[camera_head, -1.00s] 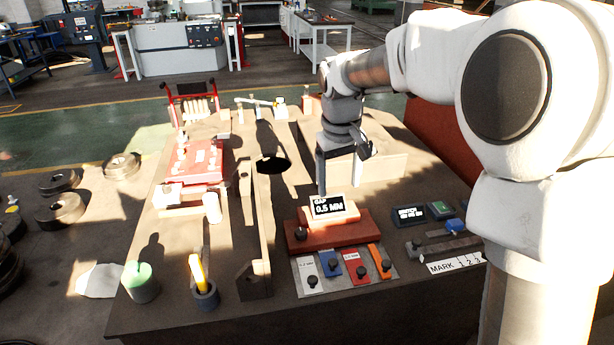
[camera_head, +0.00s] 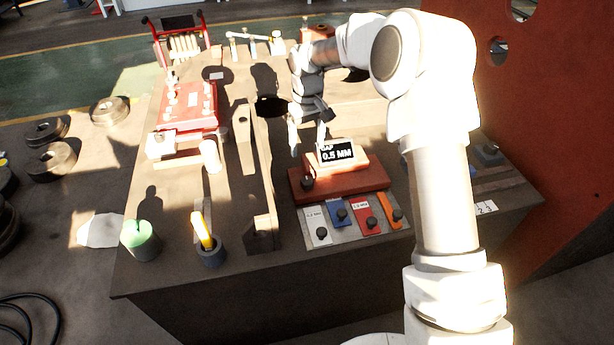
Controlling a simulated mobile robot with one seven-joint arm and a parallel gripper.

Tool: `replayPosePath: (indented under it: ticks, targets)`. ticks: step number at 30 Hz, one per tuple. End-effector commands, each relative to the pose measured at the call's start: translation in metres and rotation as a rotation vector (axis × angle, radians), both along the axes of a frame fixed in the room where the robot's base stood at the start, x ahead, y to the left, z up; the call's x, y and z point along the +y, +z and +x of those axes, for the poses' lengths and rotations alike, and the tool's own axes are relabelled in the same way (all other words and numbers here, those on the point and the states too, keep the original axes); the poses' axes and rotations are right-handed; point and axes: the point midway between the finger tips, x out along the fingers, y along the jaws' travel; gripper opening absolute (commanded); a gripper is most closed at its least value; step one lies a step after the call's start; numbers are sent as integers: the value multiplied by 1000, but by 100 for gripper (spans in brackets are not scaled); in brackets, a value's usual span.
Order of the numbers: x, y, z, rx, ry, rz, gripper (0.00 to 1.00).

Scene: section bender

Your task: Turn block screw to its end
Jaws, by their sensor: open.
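A red-brown stepped block (camera_head: 350,180) sits on the bench and carries a display (camera_head: 337,151) reading "GAP 0.5 MM". A dark round knob (camera_head: 307,183) is on its left front face; I cannot tell for certain whether this is the block screw. A black round part (camera_head: 271,106) is left of my gripper, by the long upright bar. My gripper (camera_head: 307,136) points down with its fingers apart and empty. It is behind and left of the display, apart from the knob. Its exact height is hard to tell.
Coloured gauge plates (camera_head: 343,216) with knobs lie in front of the block. A grey cup with a yellow stick (camera_head: 209,251) and a green-topped cylinder (camera_head: 141,240) stand at the front left. A long bar (camera_head: 263,180) and a red machine (camera_head: 190,108) are left. A large red panel (camera_head: 560,120) rises right.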

Motion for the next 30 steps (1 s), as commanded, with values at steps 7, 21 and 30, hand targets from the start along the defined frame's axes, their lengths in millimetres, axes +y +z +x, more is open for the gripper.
replayPosePath:
  ticks: [7,21,30]
  targets:
    - [0,-58,-1,4,-1,0,79]
    - [0,-124,0,0,-1,0,79]
    - [0,-126,0,-1,-1,0,79]
